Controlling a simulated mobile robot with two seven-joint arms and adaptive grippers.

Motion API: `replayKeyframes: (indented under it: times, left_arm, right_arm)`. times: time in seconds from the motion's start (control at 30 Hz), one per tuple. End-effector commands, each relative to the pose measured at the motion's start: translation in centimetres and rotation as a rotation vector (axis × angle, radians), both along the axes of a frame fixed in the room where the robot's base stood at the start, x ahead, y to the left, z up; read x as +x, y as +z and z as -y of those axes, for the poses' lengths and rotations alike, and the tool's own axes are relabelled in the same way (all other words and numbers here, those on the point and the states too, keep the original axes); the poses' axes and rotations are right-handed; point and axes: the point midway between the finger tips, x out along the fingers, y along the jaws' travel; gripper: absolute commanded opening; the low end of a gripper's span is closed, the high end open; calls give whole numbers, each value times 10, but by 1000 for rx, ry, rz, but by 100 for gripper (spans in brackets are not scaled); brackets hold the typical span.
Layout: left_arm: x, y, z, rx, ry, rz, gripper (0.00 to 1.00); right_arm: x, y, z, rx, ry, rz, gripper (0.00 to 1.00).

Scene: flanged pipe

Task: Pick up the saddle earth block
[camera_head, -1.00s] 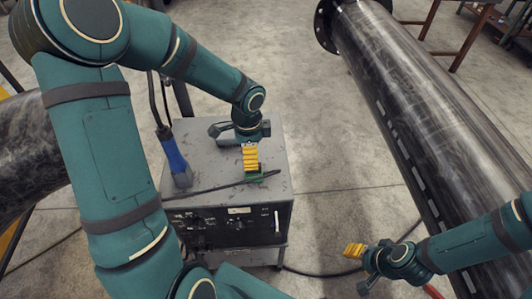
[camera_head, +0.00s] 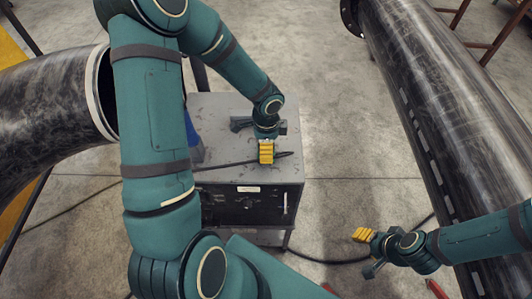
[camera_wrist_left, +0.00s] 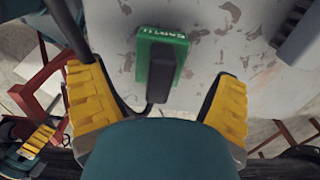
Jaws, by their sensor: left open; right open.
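The saddle earth block (camera_wrist_left: 160,52) is green with pale "EARTH" lettering and a dark stem. In the left wrist view it lies on the worn grey top surface, ahead of and between the yellow fingers of my left gripper (camera_wrist_left: 157,82), which are spread apart and empty. In the head view my left gripper (camera_head: 266,152) is over the front part of the grey machine's top (camera_head: 215,106), and the block is hidden there. My right gripper (camera_head: 363,235) is open and empty, over the floor to the right of the machine.
A black cable (camera_head: 225,164) runs across the machine top near my left gripper. A blue handle (camera_head: 191,128) is partly hidden behind my left arm. A large dark pipe (camera_head: 430,100) lies on the right, and another pipe end (camera_head: 60,115) is on the left.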

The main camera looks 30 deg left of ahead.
Motion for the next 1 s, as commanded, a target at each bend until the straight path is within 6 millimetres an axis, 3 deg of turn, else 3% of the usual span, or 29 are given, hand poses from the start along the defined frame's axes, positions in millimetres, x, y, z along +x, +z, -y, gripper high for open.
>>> replayKeyframes:
  times: [0.23, 0.57, 0.77, 1.0]
  left_arm:
    - [-2, -35, 0, -1, -1, -3, 89]
    - [-2, -40, 0, -1, 1, 0, 88]
    - [-2, -40, 0, -1, 0, 0, 18]
    - [-1, -39, 0, -1, 0, 2, 17]
  right_arm:
    - [0, -6, 0, -1, 0, 0, 47]
    - [0, -7, 0, -1, 0, 0, 47]
    - [0, -7, 0, -1, 0, 0, 47]
    - [0, -7, 0, -1, 0, 0, 47]
